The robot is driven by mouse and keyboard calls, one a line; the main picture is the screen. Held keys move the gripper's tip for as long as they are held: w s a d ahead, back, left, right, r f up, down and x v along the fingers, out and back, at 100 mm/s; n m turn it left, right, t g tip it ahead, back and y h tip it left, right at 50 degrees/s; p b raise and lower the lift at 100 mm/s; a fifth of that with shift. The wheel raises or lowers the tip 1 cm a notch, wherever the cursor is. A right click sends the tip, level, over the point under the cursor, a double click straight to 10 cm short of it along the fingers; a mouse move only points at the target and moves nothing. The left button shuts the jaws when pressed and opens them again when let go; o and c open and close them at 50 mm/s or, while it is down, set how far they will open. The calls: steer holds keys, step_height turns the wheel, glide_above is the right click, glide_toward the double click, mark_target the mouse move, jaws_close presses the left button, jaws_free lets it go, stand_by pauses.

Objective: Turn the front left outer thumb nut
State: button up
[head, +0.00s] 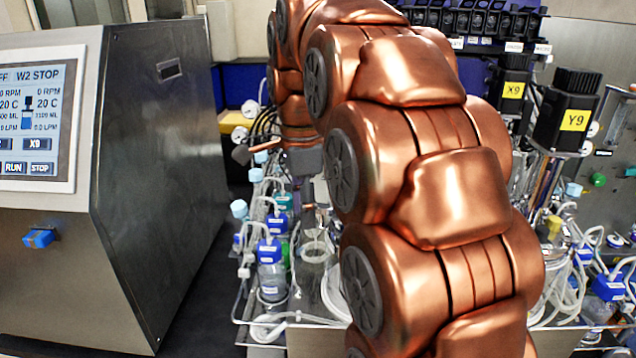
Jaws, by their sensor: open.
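My gripper (311,188) hangs low behind my copper-coloured arm, near the left bioreactor's vessel area. Only its dark body and a small part of the finger region show, so the jaws are hard to make out. It appears open, and I see nothing held in it. I cannot pick out the front left outer thumb nut. My arm covers most of the vessel top and the middle of the picture. I cannot tell whether the gripper touches anything.
A steel control cabinet with a touch screen (38,120) stands at left. Bottles with blue caps (270,270) and looped tubing crowd the tray below the gripper. Black motors labelled X9 (512,90) and Y9 (573,119) stand at right. Dark floor shows beside the cabinet.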

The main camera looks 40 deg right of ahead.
mark_target(318, 205)
steer(key=d+r+m, duration=0.1)
steer(key=r+m, duration=0.1)
steer(key=w+d+r+m+p, duration=0.1)
steer(key=d+r, duration=0.1)
steer(key=w+d+r+m+p, duration=0.1)
steer(key=d+r+m, duration=0.1)
steer(key=shift+w+r+m, duration=0.15)
steer(key=shift+w+m, duration=0.05)
steer(key=shift+m, duration=0.1)
step_height(318, 205, down, 3)
steer(key=b, duration=0.2)
steer(key=shift+b, duration=0.3)
steer(key=shift+p, duration=0.5)
steer(key=shift+f+p, duration=0.85)
steer(key=shift+f, duration=1.5)
jaws_close()
